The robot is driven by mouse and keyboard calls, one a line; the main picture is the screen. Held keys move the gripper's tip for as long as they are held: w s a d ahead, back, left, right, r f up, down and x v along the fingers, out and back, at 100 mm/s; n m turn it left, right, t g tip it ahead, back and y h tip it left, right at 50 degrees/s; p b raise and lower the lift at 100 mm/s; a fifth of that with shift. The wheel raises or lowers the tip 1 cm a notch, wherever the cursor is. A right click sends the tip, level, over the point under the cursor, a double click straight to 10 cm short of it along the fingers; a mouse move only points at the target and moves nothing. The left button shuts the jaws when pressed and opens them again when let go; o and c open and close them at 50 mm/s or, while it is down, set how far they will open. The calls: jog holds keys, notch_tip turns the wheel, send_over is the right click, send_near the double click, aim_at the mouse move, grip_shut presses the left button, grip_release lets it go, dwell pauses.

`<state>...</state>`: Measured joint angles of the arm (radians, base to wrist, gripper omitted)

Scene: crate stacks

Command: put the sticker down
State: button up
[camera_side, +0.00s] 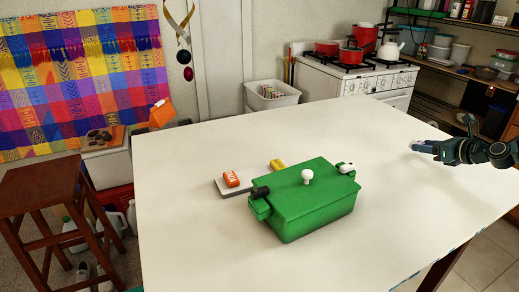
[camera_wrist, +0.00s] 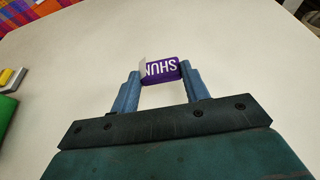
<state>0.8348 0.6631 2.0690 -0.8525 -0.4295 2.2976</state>
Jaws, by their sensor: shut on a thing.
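The sticker (camera_wrist: 160,70) is a small purple piece with white letters and a pale left end, seen in the wrist view. My gripper (camera_wrist: 161,74) is shut on it, one blue finger at each end. In the side view my gripper (camera_side: 421,146) is at the right, over or near the right part of the table. A small pale patch shows at its tip there, too small to make out. How high the sticker is above the table I cannot tell.
A green lidded box (camera_side: 300,208) with a white knob (camera_side: 307,176) stands mid-table. Behind it, a pale slab (camera_side: 236,187) carries an orange block (camera_side: 231,179); a yellow block (camera_side: 278,165) is close by. The white table (camera_side: 400,220) is clear around my gripper.

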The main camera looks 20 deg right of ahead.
aim_at(422, 162)
jog(key=shift+f, duration=1.55)
jog(key=shift+f, duration=0.1)
jog(key=o, duration=1)
jog(key=shift+s, duration=0.15)
jog(key=v, duration=1.1)
jog(key=shift+s+r, duration=0.3)
jog(key=shift+r, duration=0.05)
